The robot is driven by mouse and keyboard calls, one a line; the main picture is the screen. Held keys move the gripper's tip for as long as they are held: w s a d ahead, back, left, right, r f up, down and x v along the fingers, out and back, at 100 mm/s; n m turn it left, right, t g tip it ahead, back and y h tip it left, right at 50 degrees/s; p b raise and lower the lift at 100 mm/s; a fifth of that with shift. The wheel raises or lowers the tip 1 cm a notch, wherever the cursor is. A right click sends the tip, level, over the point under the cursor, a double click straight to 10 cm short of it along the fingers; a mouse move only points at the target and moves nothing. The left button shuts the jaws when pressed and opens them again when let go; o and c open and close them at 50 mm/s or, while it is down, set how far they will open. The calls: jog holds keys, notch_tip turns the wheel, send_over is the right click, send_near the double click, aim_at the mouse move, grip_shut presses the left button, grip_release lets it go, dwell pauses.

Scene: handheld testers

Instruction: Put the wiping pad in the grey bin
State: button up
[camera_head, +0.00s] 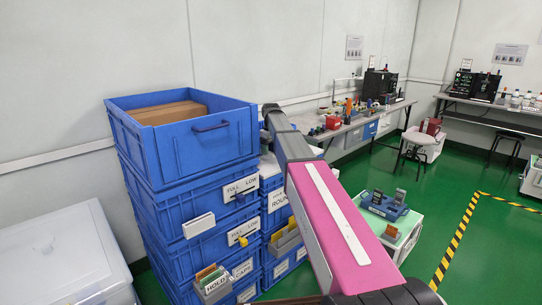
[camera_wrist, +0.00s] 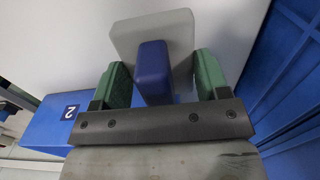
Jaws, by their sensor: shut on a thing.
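In the wrist view, my gripper (camera_wrist: 163,78) has two green fingertips, one on each side of the wiping pad. The pad shows as a pale grey block (camera_wrist: 128,38) with a dark blue grip (camera_wrist: 153,70) towards me. My gripper is shut on the pad; the exact contact is hard to make out. In the head view, my arm reaches away past the right side of the blue crate stack, and my gripper and the pad are hidden there. I cannot make out a grey bin in either view.
Stacked blue crates (camera_head: 215,180) stand close left of my arm; a blue ribbed wall (camera_wrist: 290,90) is at the wrist view's right. A blue thing labelled 2 (camera_wrist: 52,125) lies left. A whitish lidded box (camera_head: 55,255) is at lower left. Green floor (camera_head: 440,215) is open at right.

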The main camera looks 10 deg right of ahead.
jog(key=shift+f, duration=1.55)
jog(key=shift+f, duration=0.15)
jog(key=o, duration=0.9)
